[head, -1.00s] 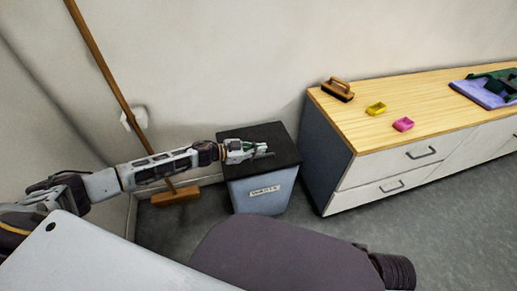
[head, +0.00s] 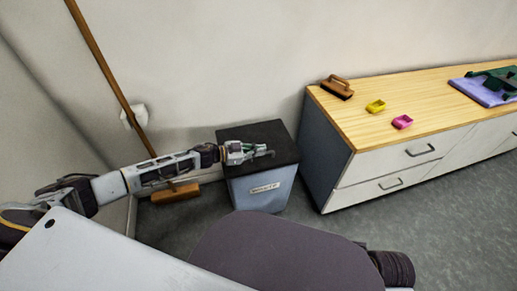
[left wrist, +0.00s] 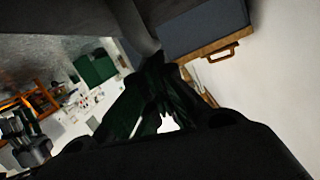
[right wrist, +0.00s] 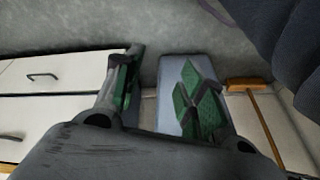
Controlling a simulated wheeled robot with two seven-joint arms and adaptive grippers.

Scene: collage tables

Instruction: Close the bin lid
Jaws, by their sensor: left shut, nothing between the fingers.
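The grey-blue waste bin (head: 262,195) stands on the floor between the wall and the cabinet, with a label on its front. Its dark lid (head: 281,138) lies flat across the top and looks closed. My left gripper (head: 268,153) is shut and empty, over the lid in the head view; I cannot tell whether it touches the lid. My right gripper (right wrist: 162,58) shows only in the right wrist view, its fingers spread apart and empty. A pale blue-grey face, likely the bin (right wrist: 172,72), shows beyond those fingers.
A cabinet (head: 325,165) with a wooden top stands right of the bin. A broom (head: 176,194) leans on the wall to the left.

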